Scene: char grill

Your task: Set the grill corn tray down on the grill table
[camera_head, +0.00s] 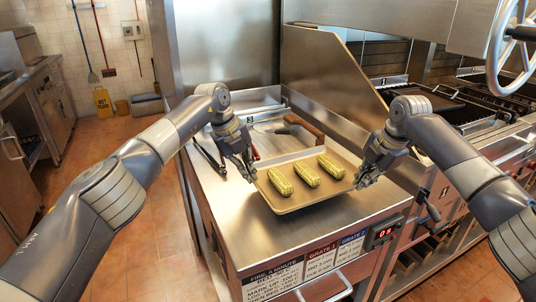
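The grill corn tray (302,199) is a shallow metal tray with three yellow-green corn cobs (307,173) lying side by side. It is level, over the steel top of the grill table (330,232); I cannot tell if its underside touches the top. My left gripper (250,174) is at the tray's left edge and appears shut on it. My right gripper (361,180) is at the tray's right edge and also appears shut on it. The fingers partly hide both edges.
A tall metal side panel (325,75) stands behind the table, with the grill grates (455,105) to the right. A tool with a brown handle (303,126) lies behind the tray. Bare steel top shows in front of the tray. A yellow wet-floor sign (103,102) stands far left.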

